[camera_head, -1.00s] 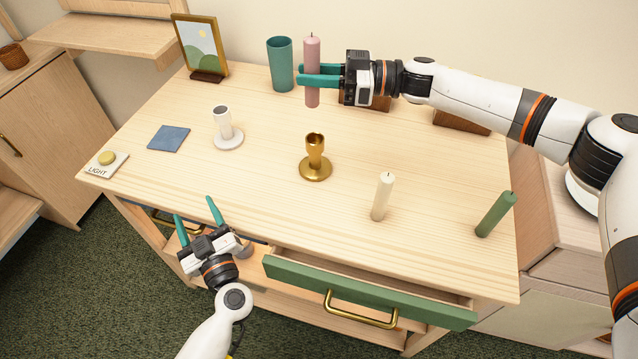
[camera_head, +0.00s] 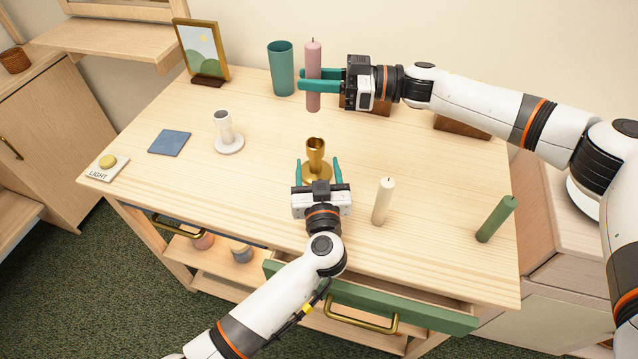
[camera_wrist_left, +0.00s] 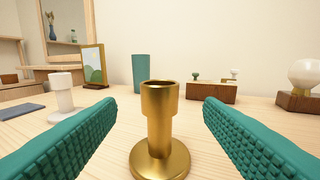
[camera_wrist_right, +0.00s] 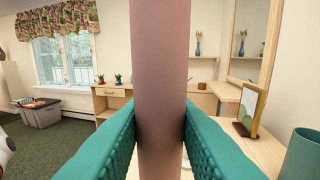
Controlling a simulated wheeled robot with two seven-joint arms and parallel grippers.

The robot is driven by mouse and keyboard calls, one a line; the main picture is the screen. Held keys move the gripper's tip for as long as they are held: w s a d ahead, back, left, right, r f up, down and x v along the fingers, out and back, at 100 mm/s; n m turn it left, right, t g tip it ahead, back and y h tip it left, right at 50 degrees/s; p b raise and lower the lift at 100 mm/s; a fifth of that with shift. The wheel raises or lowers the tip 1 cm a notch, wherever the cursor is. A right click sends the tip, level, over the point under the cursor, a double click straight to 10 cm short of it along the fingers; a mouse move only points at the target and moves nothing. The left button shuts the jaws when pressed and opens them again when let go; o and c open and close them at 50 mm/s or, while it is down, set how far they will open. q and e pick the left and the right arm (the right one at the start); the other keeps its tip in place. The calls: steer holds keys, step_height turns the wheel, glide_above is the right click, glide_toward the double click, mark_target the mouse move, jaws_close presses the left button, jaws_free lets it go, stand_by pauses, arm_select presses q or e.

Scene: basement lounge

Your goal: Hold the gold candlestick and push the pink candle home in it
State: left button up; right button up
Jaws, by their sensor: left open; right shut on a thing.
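The gold candlestick (camera_head: 316,150) stands upright on the table with its socket empty. My left gripper (camera_head: 318,162) is open, with its teal fingers on either side of the candlestick. In the left wrist view the candlestick (camera_wrist_left: 159,125) stands between the fingers, apart from both. My right gripper (camera_head: 312,80) is shut on the pink candle (camera_head: 313,60). It holds the candle upright above the back of the table, behind the candlestick. The pink candle (camera_wrist_right: 160,80) also fills the middle of the right wrist view.
A white candlestick (camera_head: 226,130) and blue coaster (camera_head: 169,141) stand left. A cream candle (camera_head: 383,202) and green candle (camera_head: 495,219) stand right. A teal cup (camera_head: 281,68) and picture frame (camera_head: 200,52) are at the back. An open green-fronted drawer (camera_head: 440,312) juts out in front.

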mark_target(316, 154)
arm_select(q)
steer(key=w, duration=0.7)
steer(key=shift+a, duration=0.25)
steer(key=shift+s, duration=0.1)
steer(key=c, duration=1.1)
arm_select(e)
steer(key=shift+m+t, duration=0.4)
steer(key=shift+t, duration=0.2)
steer(key=shift+d+f, duration=0.15)
steer(key=shift+f, duration=5.7)
steer(key=o, duration=1.1)
steer(key=shift+c, duration=0.2)
